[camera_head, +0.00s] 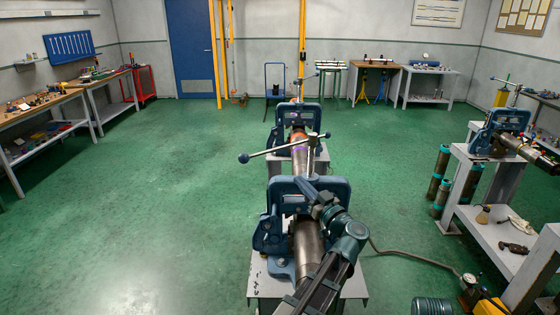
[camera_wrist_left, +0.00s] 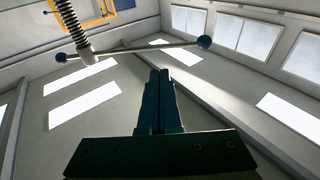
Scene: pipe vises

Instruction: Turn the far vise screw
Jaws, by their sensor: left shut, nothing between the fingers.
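The far blue vise (camera_head: 298,116) stands beyond the near blue vise (camera_head: 333,187), both in line along a pipe. The far vise's upright screw (camera_head: 300,88) rises from its top; its handle is small and hard to make out. The near vise has a screw with a long cross bar (camera_head: 284,146) with ball ends. My left gripper (camera_head: 299,183) is low in front of the near vise's frame, below that bar. In the left wrist view the gripper (camera_wrist_left: 160,72) is shut and empty, pointing up, with a ball-ended bar (camera_wrist_left: 135,49) and threaded screw (camera_wrist_left: 69,20) beyond its tips.
A grey bench (camera_head: 484,222) with another blue vise (camera_head: 500,124) stands at the right. Teal-ended pipes (camera_head: 440,170) stand beside it. A hose (camera_head: 420,258) runs over the floor at right. The green floor (camera_head: 170,190) is open on the left.

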